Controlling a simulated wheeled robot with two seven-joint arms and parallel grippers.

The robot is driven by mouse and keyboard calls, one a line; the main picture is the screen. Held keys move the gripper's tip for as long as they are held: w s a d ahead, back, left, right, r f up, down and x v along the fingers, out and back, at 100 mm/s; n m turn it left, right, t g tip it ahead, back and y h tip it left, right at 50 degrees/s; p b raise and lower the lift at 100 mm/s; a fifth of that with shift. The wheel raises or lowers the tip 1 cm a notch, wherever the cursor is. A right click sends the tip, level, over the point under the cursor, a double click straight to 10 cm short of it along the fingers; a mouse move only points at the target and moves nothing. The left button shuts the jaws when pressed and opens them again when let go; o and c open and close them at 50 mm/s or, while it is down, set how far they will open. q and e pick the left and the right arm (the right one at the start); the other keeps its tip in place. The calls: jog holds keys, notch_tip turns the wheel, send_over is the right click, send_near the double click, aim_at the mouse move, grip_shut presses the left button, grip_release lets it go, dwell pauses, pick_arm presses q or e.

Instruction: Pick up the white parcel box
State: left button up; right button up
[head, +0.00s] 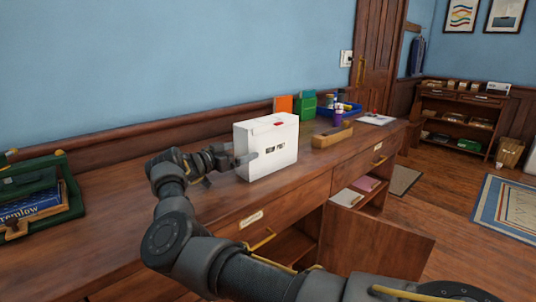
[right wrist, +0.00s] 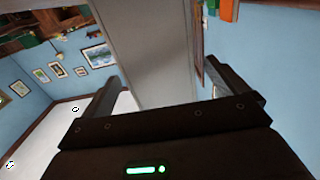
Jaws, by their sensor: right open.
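My right gripper (head: 236,160) is open at the box's left edge. One finger overlaps the left end of the front face; the other is hidden. In the right wrist view the box's shaded grey side (right wrist: 155,50) fills the space ahead of and between the two open fingers (right wrist: 172,88). I cannot tell whether either finger touches it. My left gripper is not in view.
A wooden block (head: 332,136), a blue tray (head: 347,110) of small items, and orange (head: 283,104) and green (head: 305,106) items stand right of and behind the box. Green holders with a blue book (head: 32,205) sit at far left. A cabinet door (head: 370,243) hangs open below.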

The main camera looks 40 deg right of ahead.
aim_at(254, 145)
jog(key=d, duration=0.6)
jog(key=shift+s, duration=0.1)
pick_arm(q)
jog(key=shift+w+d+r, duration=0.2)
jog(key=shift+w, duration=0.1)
pick_arm(e)
jog(key=shift+c, duration=0.2)
jog(key=shift+r, duration=0.1)
jog(key=c, duration=1.2)
jog(key=shift+c, duration=0.2)
